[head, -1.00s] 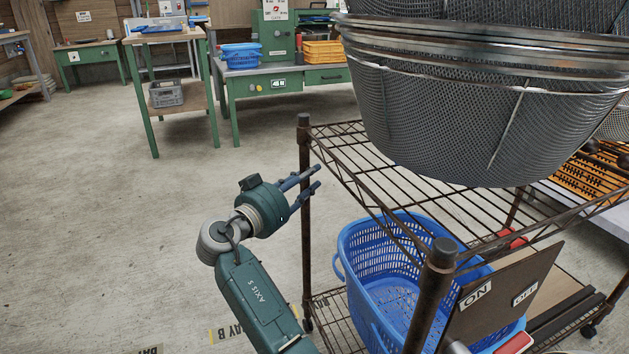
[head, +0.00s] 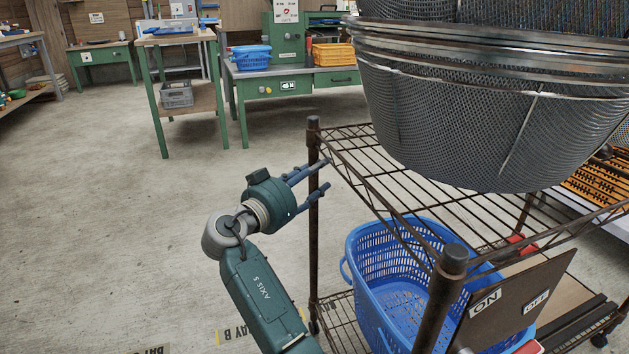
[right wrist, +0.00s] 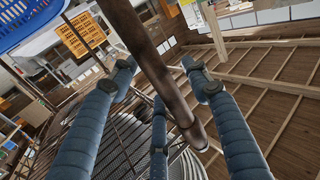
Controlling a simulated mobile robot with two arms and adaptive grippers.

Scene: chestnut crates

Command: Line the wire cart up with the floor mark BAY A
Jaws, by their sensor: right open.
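The wire cart (head: 453,265) stands at right in the head view, with dark posts and wire shelves. My right gripper (head: 327,174) is at its far left post (head: 313,225), just below the top shelf. In the right wrist view the open fingers (right wrist: 160,105) are spread on both sides of the post (right wrist: 150,55); contact is unclear. A floor mark BAY B (head: 235,333) lies left of the cart. Another mark reading BAY (head: 155,350) is cut off at the bottom edge; its letter is hidden. My left gripper is not visible.
Large mesh bowls (head: 460,120) sit stacked on the cart's top shelf. A blue basket (head: 365,270) and an ON/OFF board (head: 510,300) are lower down. Green workbenches (head: 290,85) stand at the back. The concrete floor at left is clear.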

